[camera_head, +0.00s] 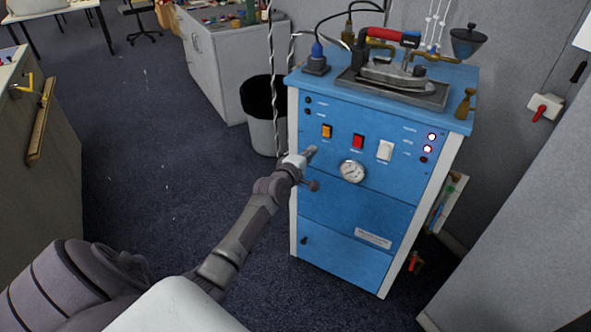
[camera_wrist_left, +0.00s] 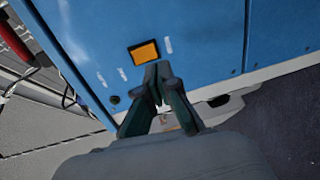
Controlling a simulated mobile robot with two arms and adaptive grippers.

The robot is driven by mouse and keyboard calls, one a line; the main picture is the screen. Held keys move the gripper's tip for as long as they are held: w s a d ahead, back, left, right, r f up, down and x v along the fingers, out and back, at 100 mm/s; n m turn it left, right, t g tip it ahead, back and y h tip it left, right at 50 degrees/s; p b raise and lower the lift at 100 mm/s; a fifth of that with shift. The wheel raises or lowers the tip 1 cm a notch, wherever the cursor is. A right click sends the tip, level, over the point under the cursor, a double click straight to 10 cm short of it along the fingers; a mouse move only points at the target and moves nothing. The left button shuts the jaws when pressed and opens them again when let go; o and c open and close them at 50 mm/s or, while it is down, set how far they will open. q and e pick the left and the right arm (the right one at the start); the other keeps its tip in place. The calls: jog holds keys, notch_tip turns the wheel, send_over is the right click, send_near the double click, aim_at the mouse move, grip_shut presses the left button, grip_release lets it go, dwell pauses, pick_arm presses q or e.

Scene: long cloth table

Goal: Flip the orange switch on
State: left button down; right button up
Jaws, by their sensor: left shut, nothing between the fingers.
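The orange switch (camera_head: 327,131) is a small rocker at the upper left of the blue machine's front panel (camera_head: 330,205). It also shows in the left wrist view (camera_wrist_left: 144,52), just beyond my fingertips. My left gripper (camera_head: 312,150) is shut and empty, close in front of the panel, a little below and left of the switch in the head view. In the left wrist view its fingertips (camera_wrist_left: 158,70) are together beside the switch's lower edge; I cannot tell whether they touch it. My right gripper is not in view.
A red switch (camera_head: 358,141) and a white switch (camera_head: 385,150) sit right of the orange one, above a round gauge (camera_head: 352,171). An iron (camera_head: 393,72) rests on top. A bin (camera_head: 262,128) stands behind left; floor at left is clear.

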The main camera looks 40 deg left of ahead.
pick_arm(q)
jog(key=s+d+f, duration=0.1)
jog(key=s, duration=0.5)
jog(key=shift+s+f, duration=0.15)
jog(key=shift+s, duration=0.15)
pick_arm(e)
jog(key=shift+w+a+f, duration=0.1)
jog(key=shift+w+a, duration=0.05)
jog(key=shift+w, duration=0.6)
